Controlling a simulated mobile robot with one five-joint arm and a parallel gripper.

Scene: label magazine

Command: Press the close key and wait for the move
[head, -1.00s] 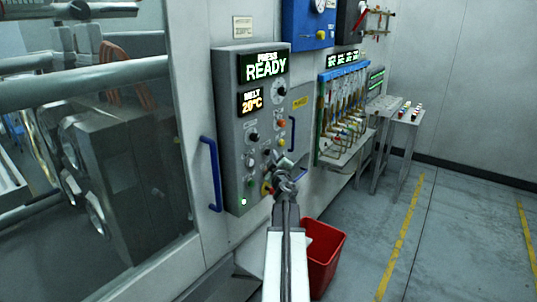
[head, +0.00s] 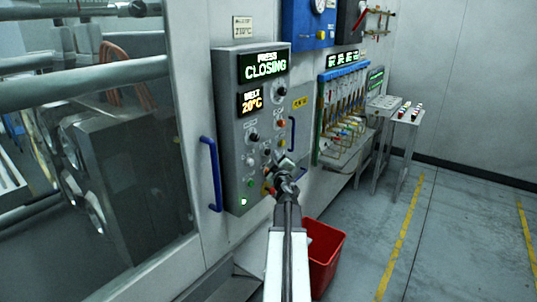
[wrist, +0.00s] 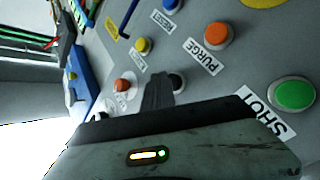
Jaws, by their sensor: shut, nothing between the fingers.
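The grey control panel (head: 236,150) stands upright in the head view. Its upper display (head: 264,66) reads "PRESS CLOSING" and the orange one below (head: 250,102) reads "MELT 20°C". My gripper (head: 280,166) is at the panel's lower right and hides some keys. In the wrist view my shut gripper (wrist: 158,90) is beside a dark button (wrist: 176,83), partly covering it; I cannot tell whether they touch. Orange-red (wrist: 125,85), yellow (wrist: 142,46), orange purge (wrist: 217,37) and green shot (wrist: 294,95) buttons show around it. No close label is readable.
A blue door handle (head: 212,174) is left of the panel, beside the window onto the press (head: 125,150). A red bin (head: 325,255) stands on the floor below my arm. A small table (head: 399,120) is at the back right. The right floor is clear.

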